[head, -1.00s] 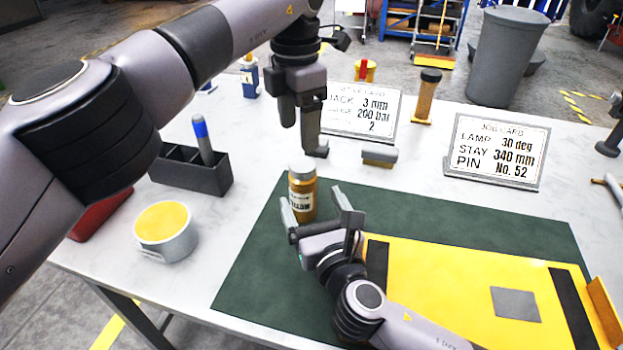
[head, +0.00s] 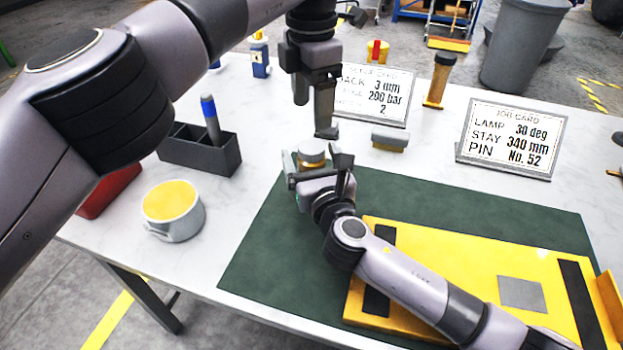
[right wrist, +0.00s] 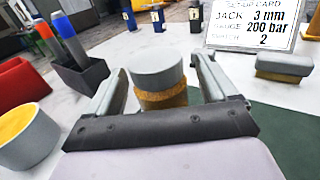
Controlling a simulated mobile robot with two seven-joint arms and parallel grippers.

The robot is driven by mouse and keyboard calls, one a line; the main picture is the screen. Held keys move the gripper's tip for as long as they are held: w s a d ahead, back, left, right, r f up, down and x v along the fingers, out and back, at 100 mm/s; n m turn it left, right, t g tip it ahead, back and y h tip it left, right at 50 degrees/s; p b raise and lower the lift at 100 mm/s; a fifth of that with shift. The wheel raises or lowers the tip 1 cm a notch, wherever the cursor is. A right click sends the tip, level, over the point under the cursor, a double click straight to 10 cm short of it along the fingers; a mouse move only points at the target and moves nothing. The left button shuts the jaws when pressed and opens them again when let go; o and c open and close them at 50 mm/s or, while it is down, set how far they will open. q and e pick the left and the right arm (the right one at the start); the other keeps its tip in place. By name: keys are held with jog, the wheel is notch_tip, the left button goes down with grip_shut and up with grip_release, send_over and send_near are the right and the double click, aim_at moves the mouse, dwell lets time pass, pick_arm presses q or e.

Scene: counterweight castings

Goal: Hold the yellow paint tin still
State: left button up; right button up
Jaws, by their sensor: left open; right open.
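A cup with yellow contents (head: 172,222) and a black pen holder (head: 215,155) stand to the left. A yellow plate (head: 450,262) covers much of the green mat (head: 270,265). Cards stand behind.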

aim_at(311, 146)
grip_shut()
pick_arm(q)
jog(key=m, duration=0.5)
jog(key=shift+r+m, duration=0.1)
jog(key=shift+m, duration=0.3)
jog(key=m, duration=1.2)
jog(key=shift+r, duration=0.1)
jog(key=m, duration=0.4)
jog(key=shift+m, duration=0.3)
jog(key=shift+f, duration=3.95)
pick_arm(e)
jog(key=shift+f, duration=0.1)
